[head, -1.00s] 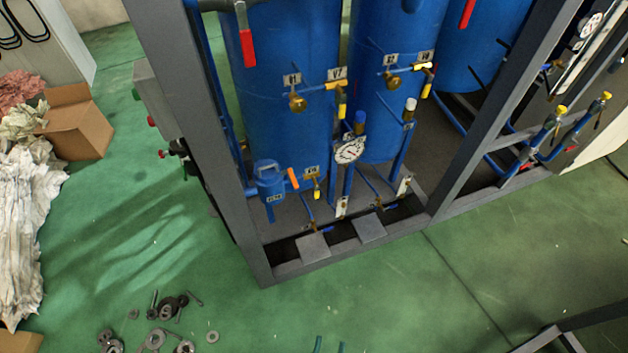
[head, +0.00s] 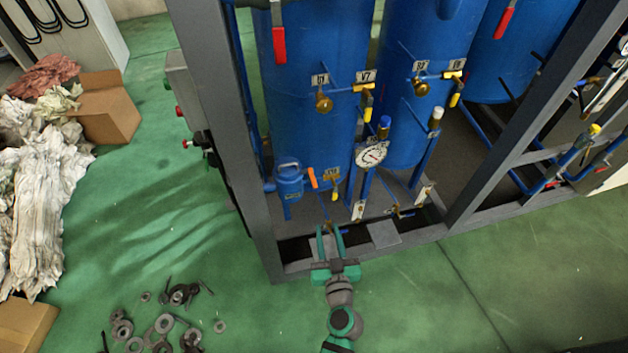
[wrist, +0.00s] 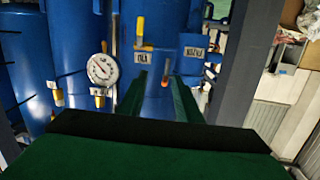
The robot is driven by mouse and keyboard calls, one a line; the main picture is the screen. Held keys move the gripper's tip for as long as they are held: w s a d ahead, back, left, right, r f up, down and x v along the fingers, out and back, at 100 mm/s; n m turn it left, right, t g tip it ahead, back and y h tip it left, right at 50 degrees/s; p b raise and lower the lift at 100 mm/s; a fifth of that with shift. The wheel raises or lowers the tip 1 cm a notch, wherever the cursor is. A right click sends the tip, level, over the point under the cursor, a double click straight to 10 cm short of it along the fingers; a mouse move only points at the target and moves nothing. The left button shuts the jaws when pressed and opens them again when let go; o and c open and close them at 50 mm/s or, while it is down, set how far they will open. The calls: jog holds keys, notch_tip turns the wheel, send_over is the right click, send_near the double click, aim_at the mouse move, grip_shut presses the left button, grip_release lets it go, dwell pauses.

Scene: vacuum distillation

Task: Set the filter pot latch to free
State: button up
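The filter pot (head: 289,182) is a small blue pot with a bail-like handle on top, low on the frame's left side in the head view. Beside its right side is a short orange lever (head: 312,177), which looks like the latch, tilted from upright. My green gripper (head: 328,234) is open and empty, in front of and below the pot and lever. In the wrist view the orange lever (wrist: 165,70) appears between the two fingertips (wrist: 157,80), apart from them. The pot is hard to separate from the blue tank there.
A dial gauge (head: 371,155) stands right of the lever. A yellow-handled valve (head: 334,190) is close beside it. The grey frame post (head: 222,120) rises at left, and a low frame beam (head: 350,252) lies below. Loose metal rings (head: 165,323) lie on the floor.

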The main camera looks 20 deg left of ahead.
aim_at(316, 187)
jog(key=w+a+r, duration=0.1)
jog(key=w+a, duration=0.2)
jog(key=w, duration=0.1)
jog(key=w+a+r+n+y, duration=0.1)
jog(key=w+a+r, duration=0.1)
jog(key=w, duration=0.3)
jog(key=w+a+r+n+y, duration=0.1)
jog(key=w+a, duration=0.3)
jog(key=w, duration=0.1)
jog(key=shift+a+r, duration=0.1)
jog(key=shift+r, duration=0.1)
jog(key=shift+c, duration=0.3)
grip_shut()
